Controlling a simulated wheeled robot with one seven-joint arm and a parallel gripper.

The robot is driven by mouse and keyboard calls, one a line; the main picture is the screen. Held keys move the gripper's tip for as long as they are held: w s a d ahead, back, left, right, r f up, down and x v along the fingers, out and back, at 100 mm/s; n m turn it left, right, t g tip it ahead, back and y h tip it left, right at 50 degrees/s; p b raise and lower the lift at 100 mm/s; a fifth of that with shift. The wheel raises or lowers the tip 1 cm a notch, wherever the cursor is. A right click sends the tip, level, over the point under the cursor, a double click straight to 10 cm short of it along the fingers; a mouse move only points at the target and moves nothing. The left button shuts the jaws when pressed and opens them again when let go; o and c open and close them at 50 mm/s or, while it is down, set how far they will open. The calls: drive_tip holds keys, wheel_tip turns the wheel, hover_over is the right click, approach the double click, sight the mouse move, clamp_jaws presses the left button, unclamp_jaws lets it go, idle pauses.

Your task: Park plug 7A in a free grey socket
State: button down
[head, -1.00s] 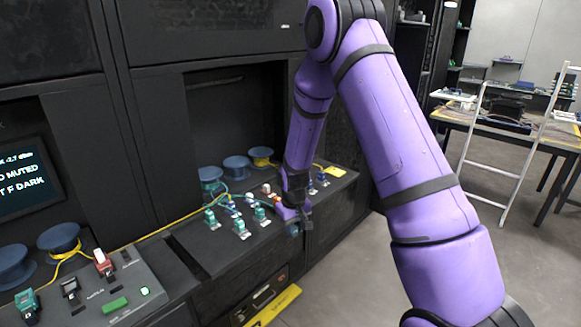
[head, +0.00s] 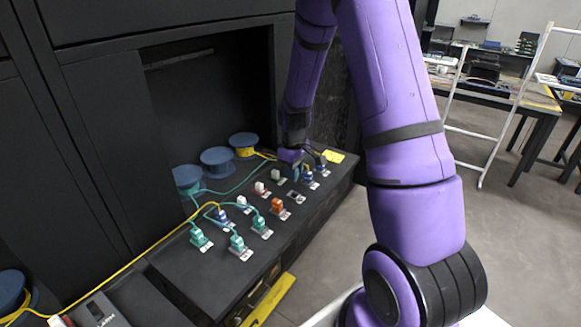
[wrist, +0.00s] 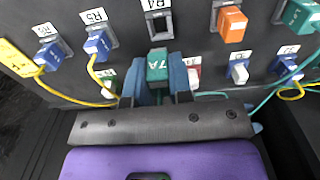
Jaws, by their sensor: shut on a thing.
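My gripper (wrist: 158,88) is shut on the green plug 7A (wrist: 157,66), its label facing the wrist camera. In the head view my gripper (head: 290,160) is over the far end of the sloped socket panel (head: 190,275), and plug 7A is hard to make out there. An empty socket labelled R4 (wrist: 159,24) lies just beyond the plug in the wrist view; it also shows in the head view (head: 296,197). Plug 7A is apart from that socket. I cannot tell how high the plug is above the panel.
Beside R4 are an orange plug (wrist: 232,24) and a blue plug in R5 (wrist: 98,44), with another blue plug (wrist: 48,56) in R6. A white plug (wrist: 238,72) and a blue plug (wrist: 287,68) are in the other row. Teal and yellow cables cross the panel near blue spools (head: 217,160).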

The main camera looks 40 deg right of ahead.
sight(294, 197)
drive_tip(key=shift+f, duration=2.75)
drive_tip(key=shift+f, duration=0.5)
drive_tip(key=c, duration=0.9)
unclamp_jaws()
drive_tip(key=shift+c, duration=0.2)
drive_tip(key=shift+r, duration=0.15)
wheel_tip(294, 197, up, 10)
drive_tip(key=shift+r, duration=0.25)
